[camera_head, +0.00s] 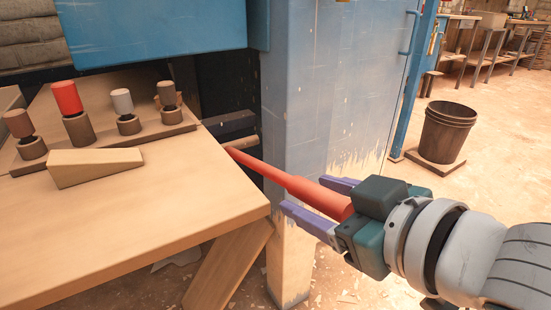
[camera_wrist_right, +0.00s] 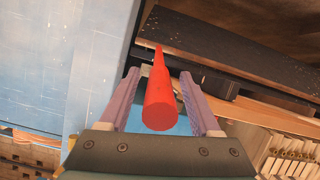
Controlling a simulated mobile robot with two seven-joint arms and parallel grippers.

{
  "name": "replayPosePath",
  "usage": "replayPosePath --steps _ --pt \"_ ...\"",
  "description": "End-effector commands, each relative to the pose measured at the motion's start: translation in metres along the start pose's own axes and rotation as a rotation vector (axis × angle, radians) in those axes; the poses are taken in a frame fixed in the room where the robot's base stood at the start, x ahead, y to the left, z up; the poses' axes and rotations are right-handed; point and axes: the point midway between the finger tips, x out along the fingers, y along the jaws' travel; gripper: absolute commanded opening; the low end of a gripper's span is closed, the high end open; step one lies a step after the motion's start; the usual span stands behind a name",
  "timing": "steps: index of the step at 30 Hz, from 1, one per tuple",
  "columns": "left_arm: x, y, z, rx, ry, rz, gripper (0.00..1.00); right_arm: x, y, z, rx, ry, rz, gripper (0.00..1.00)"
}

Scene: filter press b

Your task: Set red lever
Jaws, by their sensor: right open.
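The red lever (camera_head: 292,184) is a long tapered rod that sticks out from a dark slot beside the blue press, with its thick end towards my right gripper. My right gripper (camera_head: 308,199) is open, with one purple finger on each side of the lever's thick end. In the right wrist view the lever (camera_wrist_right: 159,97) lies between the two fingers (camera_wrist_right: 160,92), with a gap visible on both sides. Whether either finger touches it cannot be told from the head view. My left gripper is not in view.
A wooden table (camera_head: 150,215) stands left of the lever, its corner close to my right gripper. It bears a wedge block (camera_head: 95,167) and several knobs, one red (camera_head: 68,98). The blue press (camera_head: 335,80) rises behind. A dark bucket (camera_head: 447,132) stands on the floor at right.

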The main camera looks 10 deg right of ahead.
Motion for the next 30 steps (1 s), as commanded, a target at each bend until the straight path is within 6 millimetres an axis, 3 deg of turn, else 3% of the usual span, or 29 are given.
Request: replayPosePath --steps 3,20,30 --pt "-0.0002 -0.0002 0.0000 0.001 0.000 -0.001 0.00 -0.0002 -0.0001 -0.0001 0.000 0.000 0.000 0.64" --pt "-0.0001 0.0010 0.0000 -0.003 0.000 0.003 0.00 -0.0004 -0.0001 -0.0001 0.000 0.000 0.000 0.01" --pt "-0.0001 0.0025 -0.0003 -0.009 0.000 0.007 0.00 -0.0004 -0.0002 -0.0001 0.000 0.001 -0.001 0.00"
